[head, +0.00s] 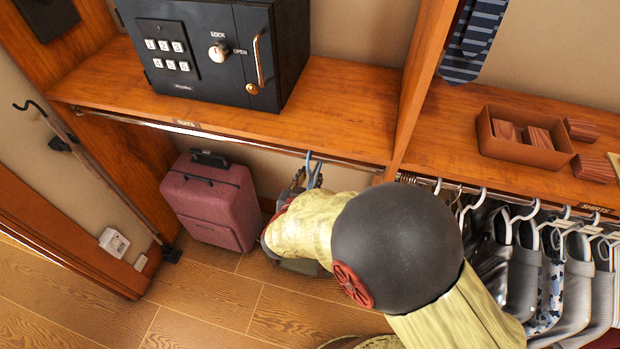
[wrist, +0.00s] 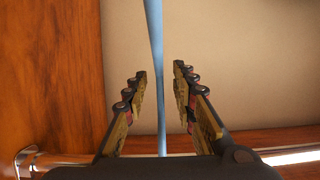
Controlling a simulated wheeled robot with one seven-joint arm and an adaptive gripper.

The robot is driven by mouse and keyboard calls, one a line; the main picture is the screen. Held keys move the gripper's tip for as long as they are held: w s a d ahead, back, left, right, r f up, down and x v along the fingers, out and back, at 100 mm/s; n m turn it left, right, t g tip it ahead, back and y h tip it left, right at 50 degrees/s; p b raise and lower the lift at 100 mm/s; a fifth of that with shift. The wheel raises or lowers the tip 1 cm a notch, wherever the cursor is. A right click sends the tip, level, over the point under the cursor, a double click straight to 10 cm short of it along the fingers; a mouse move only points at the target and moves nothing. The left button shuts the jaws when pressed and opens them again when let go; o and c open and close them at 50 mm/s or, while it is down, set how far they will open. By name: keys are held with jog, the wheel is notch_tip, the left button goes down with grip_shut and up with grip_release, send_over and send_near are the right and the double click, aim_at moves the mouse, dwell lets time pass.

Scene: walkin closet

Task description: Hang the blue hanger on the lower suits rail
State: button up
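The blue hanger (head: 309,158) shows in the head view at the suits rail (head: 240,142), under the shelf edge with the SUITS label (head: 186,124). Its hook appears to sit over the rail; the lower part is mostly hidden by my arm. My gripper (head: 300,186) is just below the rail, partly hidden by my arm. In the wrist view the fingers (wrist: 160,95) stand apart, with a narrow blue bar of the hanger (wrist: 155,50) running between them. Gaps show on both sides of the bar. The rail (wrist: 295,157) passes behind the gripper in that view.
A black safe (head: 215,50) stands on the shelf above the rail. A maroon suitcase (head: 212,200) stands below it, left of my gripper. A wooden divider (head: 420,75) separates the shirts section, where several shirts (head: 525,270) hang. A hooked pole (head: 100,175) leans at left.

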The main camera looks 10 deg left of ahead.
jog(key=v, duration=1.2)
jog(key=shift+f, duration=0.15)
jog(key=s+a+f+n+g+y, duration=0.1)
jog(key=s+a+f+g+y, duration=0.25)
jog(key=a+f, duration=0.2)
jog(key=s+a+r+n+g+y, duration=0.2)
jog(key=s+a+n+g+y, duration=0.25)
jog(key=s, duration=0.65)
jog(key=d+r+m+h, duration=0.1)
jog(key=d+r+h, duration=0.1)
jog(key=d+r, duration=0.6)
jog(key=d+r+m+h+p, duration=0.1)
jog(key=d+r, duration=0.6)
jog(key=d, duration=1.2)
jog(key=d+r+m+h+p, duration=0.1)
jog(key=d+r+h, duration=0.3)
jog(key=d+r, duration=0.4)
jog(key=d+m, duration=0.1)
jog(key=d, duration=0.5)
jog(key=shift+w+r+m, duration=0.35)
jog(key=shift+w, duration=0.05)
